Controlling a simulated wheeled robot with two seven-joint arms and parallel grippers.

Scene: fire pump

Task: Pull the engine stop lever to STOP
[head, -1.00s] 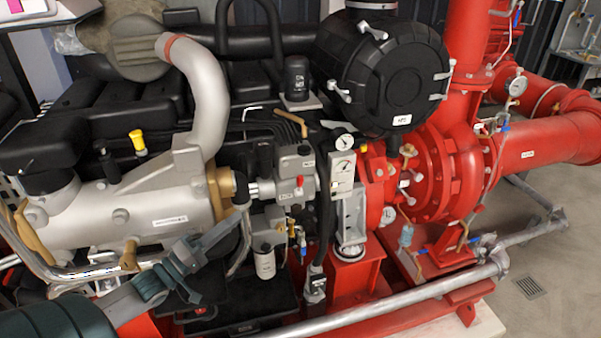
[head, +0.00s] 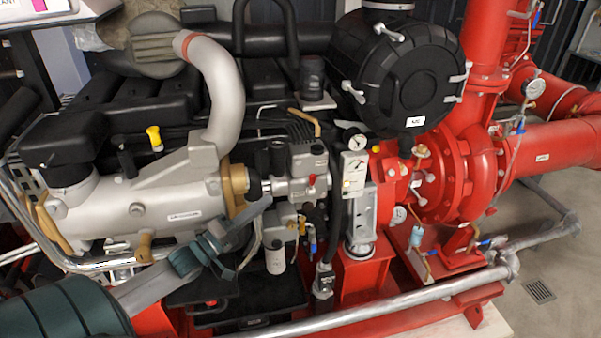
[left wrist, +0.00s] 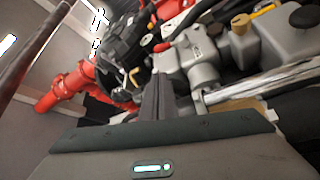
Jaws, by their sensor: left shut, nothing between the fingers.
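A small red-tipped lever (head: 311,181) sits on the grey injection pump housing (head: 290,188) at the engine's side. I take it for the stop lever, as no STOP mark is readable. My left gripper (head: 266,203) is shut and empty, its fingertips in front of the housing, left of and slightly below the red tip, apart from it. In the left wrist view, the closed fingers (left wrist: 155,98) point at the grey housing (left wrist: 200,65), and a red tip (left wrist: 163,47) shows just beyond them. My right gripper is not in view.
A white fuel filter (head: 275,258) hangs below the housing. A gauge panel (head: 354,172) and black hose stand just right of it. The large grey cylinder (head: 150,205) is at left. A grey rail (head: 370,316) crosses the front.

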